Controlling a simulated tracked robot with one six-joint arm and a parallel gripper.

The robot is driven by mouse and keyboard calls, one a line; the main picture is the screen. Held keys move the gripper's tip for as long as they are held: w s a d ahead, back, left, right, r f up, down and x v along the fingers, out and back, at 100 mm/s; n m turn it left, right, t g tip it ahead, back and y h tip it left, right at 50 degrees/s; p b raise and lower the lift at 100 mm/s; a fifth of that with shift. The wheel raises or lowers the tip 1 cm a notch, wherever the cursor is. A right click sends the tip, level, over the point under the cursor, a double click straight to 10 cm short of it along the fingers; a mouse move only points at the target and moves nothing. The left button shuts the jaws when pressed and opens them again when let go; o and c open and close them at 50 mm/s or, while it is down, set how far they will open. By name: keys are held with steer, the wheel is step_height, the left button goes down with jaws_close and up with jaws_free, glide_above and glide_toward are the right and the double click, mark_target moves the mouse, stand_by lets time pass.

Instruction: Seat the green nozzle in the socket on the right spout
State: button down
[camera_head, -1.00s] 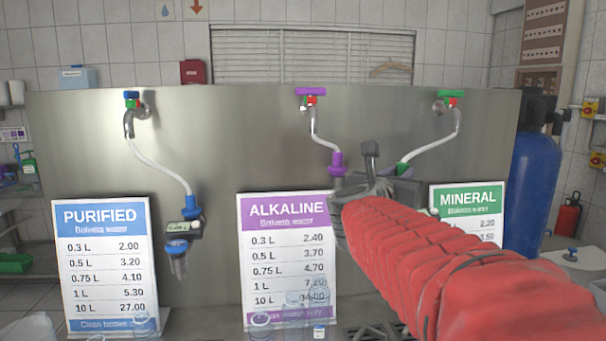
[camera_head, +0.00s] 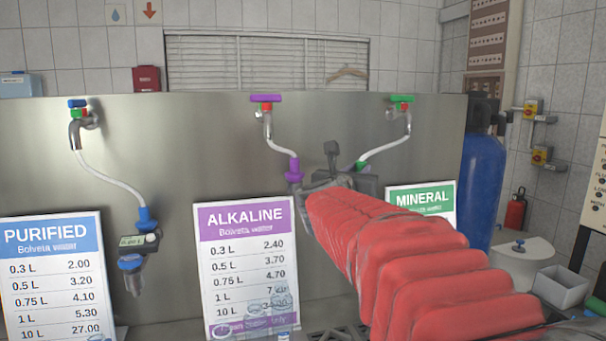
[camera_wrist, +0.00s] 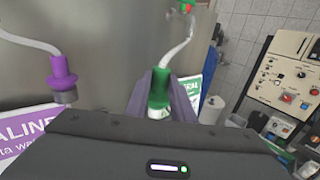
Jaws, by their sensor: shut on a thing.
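The green nozzle (camera_wrist: 160,90) is between my gripper's fingers (camera_wrist: 162,98) in the wrist view, roughly upright, with a pale lower end. A white hose runs from its top to the right spout, which has a green handle (camera_head: 402,98). In the head view the nozzle's green top (camera_head: 361,167) shows just behind my gripper (camera_head: 345,180); my red-sleeved arm hides the rest. My gripper is shut on the nozzle, in front of the steel panel, between the purple nozzle and the MINERAL sign. I cannot make out the socket on the right spout.
The purple nozzle (camera_head: 294,168) hangs just left of my gripper. The blue nozzle (camera_head: 146,218) hangs further left with a meter below it. The ALKALINE sign (camera_head: 245,215) and MINERAL sign (camera_head: 420,198) stand close by. A blue tank (camera_head: 482,185) stands to the right.

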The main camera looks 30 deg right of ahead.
steer(key=shift+w+a+x, duration=0.1)
steer(key=shift+w+x, duration=0.05)
steer(key=shift+x, duration=1.55)
steer(key=shift+w+a+x, duration=0.15)
steer(key=shift+x, duration=1.55)
steer(key=shift+d, duration=0.1)
steer(key=w+a+x, duration=0.1)
steer(key=x, duration=1.3)
steer(key=shift+w+d, duration=0.25)
steer(key=shift+w, duration=0.05)
steer(key=shift+f, duration=0.25)
steer(key=shift+f, duration=0.5)
steer(key=shift+f, duration=0.1)
steer(key=shift+f, duration=0.4)
steer(key=shift+f, duration=0.2)
